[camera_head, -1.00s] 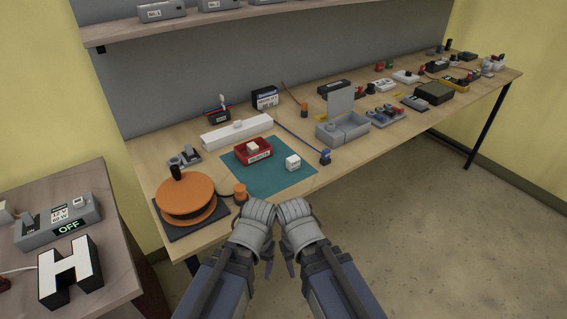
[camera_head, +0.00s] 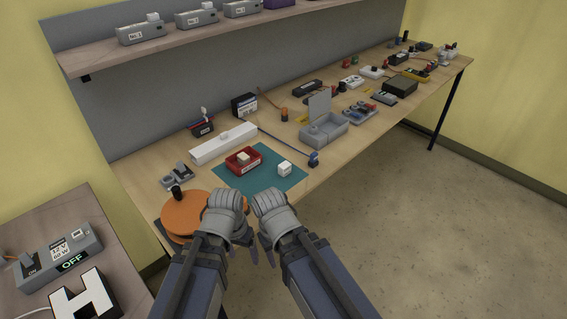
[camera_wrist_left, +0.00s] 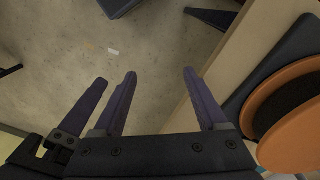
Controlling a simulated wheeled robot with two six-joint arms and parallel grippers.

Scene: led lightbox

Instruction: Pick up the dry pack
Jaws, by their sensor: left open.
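No item is clearly marked as the dry pack at this size. A small white labelled block (camera_head: 284,169) lies on the green mat (camera_head: 263,183). A red tray (camera_head: 245,166) on the mat holds a pale block (camera_head: 242,157). My left gripper (camera_head: 240,253) is low in front of the bench's near edge, short of the mat; its fingers are apart and empty in the left wrist view (camera_wrist_left: 160,95), over bare floor. My right gripper (camera_head: 268,252) hangs close beside it; its jaw opening is hidden.
An orange reel (camera_head: 187,216) stands at the bench's near left corner, close to my left gripper. A white strip (camera_head: 224,143) and a grey lidded box (camera_head: 325,131) stand behind and right of the mat. A side table (camera_head: 110,234) is at left.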

